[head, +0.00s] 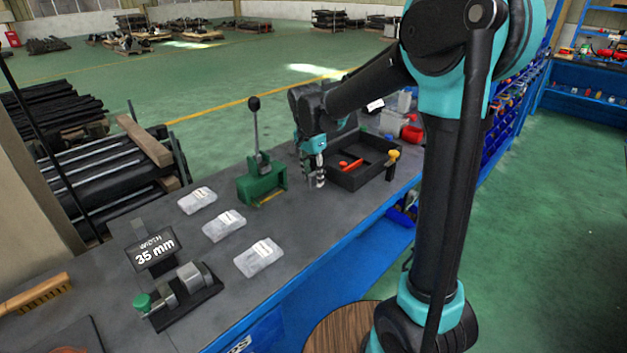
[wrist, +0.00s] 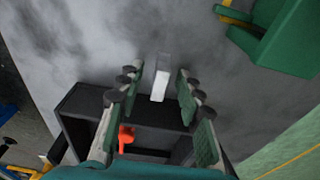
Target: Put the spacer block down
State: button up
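A small pale block (wrist: 159,88), which looks like the spacer block, shows in the wrist view between my two fingers. A gap shows on each side of it, and its pale end faces the camera. It appears to be on the grey bench (wrist: 85,45) just beyond the tray edge, though its exact contact is hard to tell. My gripper (wrist: 161,84) is open around it. In the head view my gripper (head: 318,182) points down at the bench between the green lever press and the black tray. I cannot make out the block clearly there.
The black tray (head: 358,181), holding a red tool (head: 350,165), is close on the right. The green lever press (head: 262,184) stands close on the left. Several clear packs (head: 258,257), a 35 mm width display (head: 153,250) and a green-knobbed fixture (head: 180,295) occupy the nearer bench.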

aim_at(314, 173)
grip_shut()
notch_tip(314, 173, up, 20)
dwell(0.8)
